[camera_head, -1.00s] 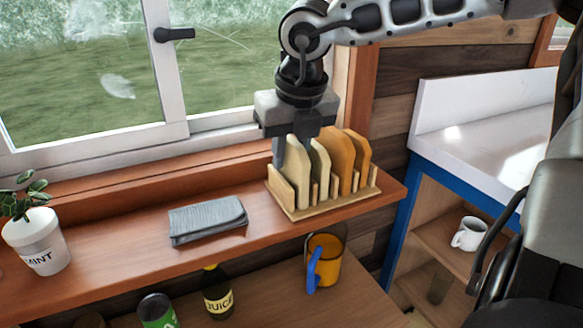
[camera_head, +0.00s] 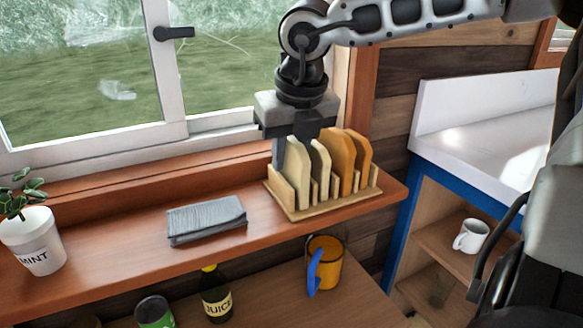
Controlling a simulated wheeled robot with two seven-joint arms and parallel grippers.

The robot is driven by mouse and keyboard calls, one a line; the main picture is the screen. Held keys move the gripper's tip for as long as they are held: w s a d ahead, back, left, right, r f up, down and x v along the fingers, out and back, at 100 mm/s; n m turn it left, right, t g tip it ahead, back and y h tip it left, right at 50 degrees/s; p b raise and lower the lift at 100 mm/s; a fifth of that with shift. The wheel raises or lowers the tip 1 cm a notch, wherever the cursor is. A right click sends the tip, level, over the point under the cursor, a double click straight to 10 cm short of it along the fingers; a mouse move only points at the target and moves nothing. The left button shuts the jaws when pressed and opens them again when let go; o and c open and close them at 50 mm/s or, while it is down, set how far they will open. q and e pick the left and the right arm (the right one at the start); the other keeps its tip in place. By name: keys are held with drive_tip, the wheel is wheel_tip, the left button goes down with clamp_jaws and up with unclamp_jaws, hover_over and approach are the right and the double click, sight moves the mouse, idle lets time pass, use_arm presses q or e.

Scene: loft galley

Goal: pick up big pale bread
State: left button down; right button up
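The big pale bread (camera_head: 298,174) stands upright as the leftmost slice in a wooden rack (camera_head: 333,207) on the window shelf. My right gripper (camera_head: 292,150) points down over the rack's left end. One finger shows just left of the big pale bread; the other is hidden behind the slices, so I cannot tell whether it grips the bread. A smaller pale slice (camera_head: 320,170) stands to its right, then two orange-brown slices (camera_head: 341,160). My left gripper is not in view.
A folded grey cloth (camera_head: 206,220) and a potted mint plant (camera_head: 35,240) sit left on the shelf. Below are a yellow mug (camera_head: 325,265), a juice bottle (camera_head: 216,297) and a green-labelled can (camera_head: 155,313). The window is close behind the gripper.

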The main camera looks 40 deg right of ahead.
clamp_jaws()
drive_tip(key=shift+r, duration=0.1)
